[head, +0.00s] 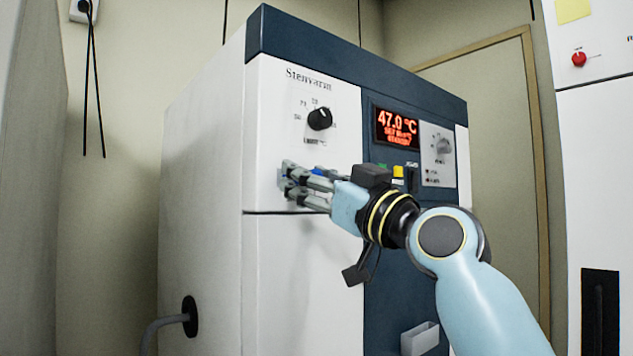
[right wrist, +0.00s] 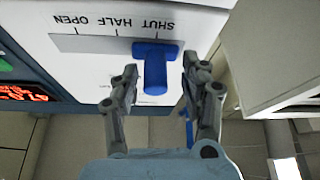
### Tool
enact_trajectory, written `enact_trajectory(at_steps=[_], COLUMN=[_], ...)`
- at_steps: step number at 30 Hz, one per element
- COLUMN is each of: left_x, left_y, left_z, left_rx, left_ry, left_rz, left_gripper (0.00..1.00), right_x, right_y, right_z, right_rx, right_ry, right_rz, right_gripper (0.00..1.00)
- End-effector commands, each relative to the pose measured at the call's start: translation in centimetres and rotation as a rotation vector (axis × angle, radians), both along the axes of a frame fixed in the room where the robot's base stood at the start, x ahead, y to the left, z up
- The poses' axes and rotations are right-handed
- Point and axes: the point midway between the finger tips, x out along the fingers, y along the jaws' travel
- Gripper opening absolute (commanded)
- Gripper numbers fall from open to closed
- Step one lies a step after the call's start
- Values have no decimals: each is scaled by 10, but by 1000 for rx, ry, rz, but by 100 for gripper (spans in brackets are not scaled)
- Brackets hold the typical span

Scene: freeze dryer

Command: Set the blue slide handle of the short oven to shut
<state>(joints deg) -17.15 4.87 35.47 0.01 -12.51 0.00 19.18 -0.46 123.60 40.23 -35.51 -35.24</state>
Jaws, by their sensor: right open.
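The blue slide handle (right wrist: 155,68) shows in the right wrist view on the white panel of the oven (head: 295,130). It stands at the SHUT end of the scale, which appears upside down, with HALF and OPEN further left. My right gripper (right wrist: 162,85) is open, one finger on each side of the handle's stem, with visible gaps on both sides. In the head view my right gripper (head: 285,183) is at the oven's front, below the black knob, and largely hides the handle. My left gripper is out of view.
The oven front has a black knob (head: 320,118), a red display (head: 397,128), a grey knob (head: 443,146) and a yellow button (head: 398,171). A white cabinet with a red knob (head: 579,59) stands at the right.

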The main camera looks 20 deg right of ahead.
Motion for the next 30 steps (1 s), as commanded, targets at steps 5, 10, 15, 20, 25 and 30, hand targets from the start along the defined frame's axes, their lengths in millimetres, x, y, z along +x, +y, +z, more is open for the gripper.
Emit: enact_trajectory(at_steps=[5, 10, 15, 20, 25, 30], left_x=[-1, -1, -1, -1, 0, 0], left_y=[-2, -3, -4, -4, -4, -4], left_z=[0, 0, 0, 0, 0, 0], left_rx=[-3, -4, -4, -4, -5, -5], left_ry=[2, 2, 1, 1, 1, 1], left_rz=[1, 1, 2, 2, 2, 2], left_gripper=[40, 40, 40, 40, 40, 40], right_x=[-16, -49, -80, -95, -101, -102], right_y=[-7, -21, -33, -41, -43, -43], right_z=[-9, -24, -37, -44, -45, -45], right_rx=[-4, -7, -7, -4, 0, 0], right_ry=[3, 3, 4, 3, 0, 0], right_rz=[-2, -1, 3, -1, 3, 2], right_gripper=[46, 46, 46, 46, 46, 46])
